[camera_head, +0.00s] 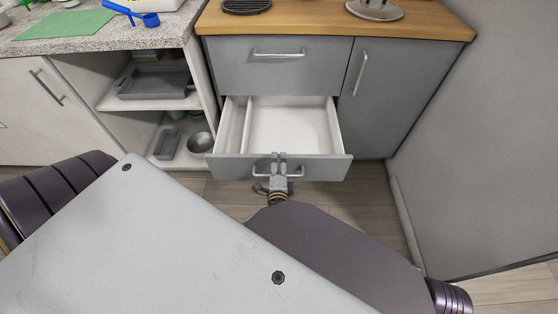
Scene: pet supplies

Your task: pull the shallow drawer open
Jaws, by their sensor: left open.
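A grey drawer (225,168) below a closed drawer front (230,65) stands pulled out from the cabinet. Its white inside is empty, with a divider near the left side. A bar handle (312,172) runs across its front. My left gripper (278,160) is at the middle of that handle, with its fingers at the bar. The gripper is open; whether the fingers touch the bar is hard to tell. The closed drawer above has its own bar handle (279,55). My right gripper is not in view.
A grey cabinet door (375,95) is right of the drawers, under a wooden top (300,20). A grey panel (470,130) stands farther right. Open shelves with a tray (155,84) and a metal bowl (200,143) are on the left. Bare floor (365,205) shows at the right.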

